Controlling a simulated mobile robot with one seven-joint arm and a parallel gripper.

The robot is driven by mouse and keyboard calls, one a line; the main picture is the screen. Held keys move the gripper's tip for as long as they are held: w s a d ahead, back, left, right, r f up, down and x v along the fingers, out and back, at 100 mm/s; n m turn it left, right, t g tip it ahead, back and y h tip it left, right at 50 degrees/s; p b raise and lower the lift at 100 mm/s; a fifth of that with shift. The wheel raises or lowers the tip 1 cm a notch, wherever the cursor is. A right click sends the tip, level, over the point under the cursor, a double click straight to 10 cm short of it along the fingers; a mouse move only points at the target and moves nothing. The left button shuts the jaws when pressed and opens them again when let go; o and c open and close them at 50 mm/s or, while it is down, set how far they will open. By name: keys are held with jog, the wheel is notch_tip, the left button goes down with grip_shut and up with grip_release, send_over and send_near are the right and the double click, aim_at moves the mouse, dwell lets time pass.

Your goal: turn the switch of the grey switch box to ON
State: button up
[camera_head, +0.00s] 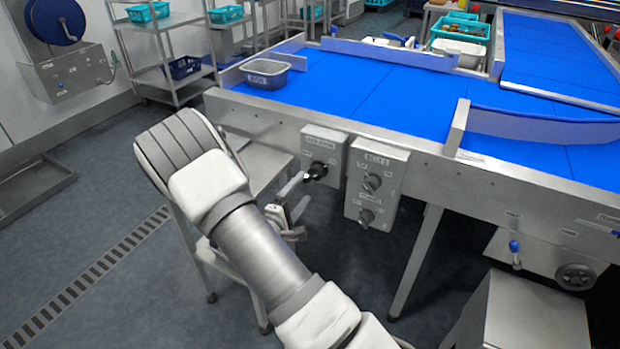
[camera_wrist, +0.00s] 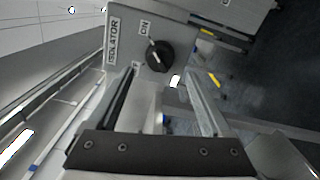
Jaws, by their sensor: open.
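The grey switch box (camera_head: 325,147) hangs on the conveyor's front side. Its black rotary switch (camera_head: 316,171) faces me. In the wrist view the box (camera_wrist: 183,35) is labelled ISOLATOR, with ON beside the switch (camera_wrist: 158,56). A pale mark on the switch's upper-left side points roughly toward ON; I cannot tell whether it lines up exactly. My gripper (camera_wrist: 162,84) is open and empty, its fingers apart and pointing toward the switch, which shows just beyond the tips. In the head view my gripper (camera_head: 300,195) is just below and left of the switch, partly hidden by my arm.
A second grey box (camera_head: 376,184) with two dark knobs hangs close to the right of the switch box. The blue conveyor belt (camera_head: 350,88) lies above, carrying a grey tub (camera_head: 266,73).

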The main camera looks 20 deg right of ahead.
jog(key=p+v, duration=0.1)
jog(key=v, duration=0.9)
jog(key=shift+s+a, duration=0.2)
jog(key=s+d+r+m+g+y, duration=0.3)
jog(key=s+r+m+g+y, duration=0.15)
jog(key=s+r+g, duration=0.35)
jog(key=s+d+r+m+g+y, duration=0.3)
jog(key=s+r+m+g, duration=0.15)
jog(key=s+r, duration=0.4)
jog(key=s+a+r+t+y, duration=0.6)
jog(key=a+r+t+y, duration=0.1)
jog(key=a, duration=0.1)
notch_tip(320, 180, up, 18)
jog(key=p, duration=1.8)
jog(key=shift+w+a+m, duration=0.15)
jog(key=shift+a+m, duration=0.05)
jog(key=shift+m, duration=0.1)
jog(key=shift+f, duration=0.1)
